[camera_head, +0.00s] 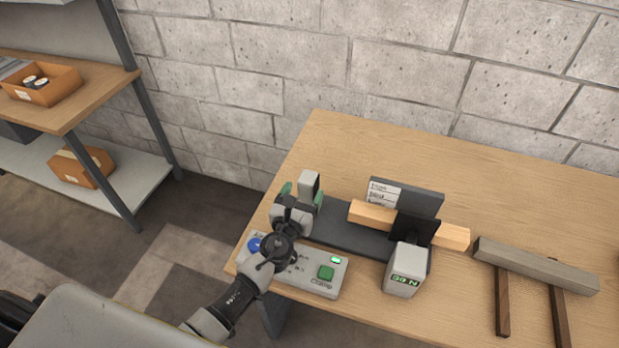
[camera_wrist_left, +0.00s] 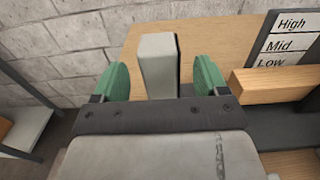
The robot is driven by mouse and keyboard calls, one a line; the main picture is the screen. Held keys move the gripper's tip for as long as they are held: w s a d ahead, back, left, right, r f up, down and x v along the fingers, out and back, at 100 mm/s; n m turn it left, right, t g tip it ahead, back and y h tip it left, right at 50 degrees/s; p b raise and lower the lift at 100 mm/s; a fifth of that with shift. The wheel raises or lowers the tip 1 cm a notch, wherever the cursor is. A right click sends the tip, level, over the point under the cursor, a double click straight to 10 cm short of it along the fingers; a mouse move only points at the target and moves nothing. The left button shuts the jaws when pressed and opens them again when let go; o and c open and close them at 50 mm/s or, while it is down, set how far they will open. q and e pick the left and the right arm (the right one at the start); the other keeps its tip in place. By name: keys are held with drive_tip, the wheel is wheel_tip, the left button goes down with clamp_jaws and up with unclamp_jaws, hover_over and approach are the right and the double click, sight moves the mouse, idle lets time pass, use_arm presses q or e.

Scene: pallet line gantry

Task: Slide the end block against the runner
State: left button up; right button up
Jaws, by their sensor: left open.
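The grey end block (camera_head: 310,184) stands upright near the left end of a dark base (camera_head: 345,229). In the left wrist view the end block (camera_wrist_left: 158,66) is between the two green fingertips. My left gripper (camera_head: 301,192) is open around it, with visible space beside the block; I cannot tell whether either finger touches. A light wooden bar, which looks like the runner (camera_head: 452,235), lies across the base to the right. Its near end (camera_wrist_left: 262,85) shows right of my right-hand finger. The block and runner are apart. My right gripper is not in view.
A dark plate labelled High, Mid and Low (camera_wrist_left: 288,45) stands behind the runner. A grey clamp head (camera_head: 404,280) with a green display is in front. A button panel (camera_head: 318,284) lies by the table's front edge. A grey beam on brown legs (camera_head: 535,266) is right.

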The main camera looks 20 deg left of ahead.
sight(309, 179)
use_arm(q)
drive_tip(key=w, duration=0.5)
drive_tip(key=shift+w, duration=0.15)
drive_tip(key=c, duration=1.3)
drive_tip(key=d, duration=0.9)
drive_tip(key=shift+s+d+f+b, duration=0.1)
drive_tip(key=shift+s+d+b, duration=0.05)
drive_tip(key=shift+s+b, duration=0.15)
drive_tip(key=o, duration=1.3)
drive_tip(key=shift+d, duration=0.2)
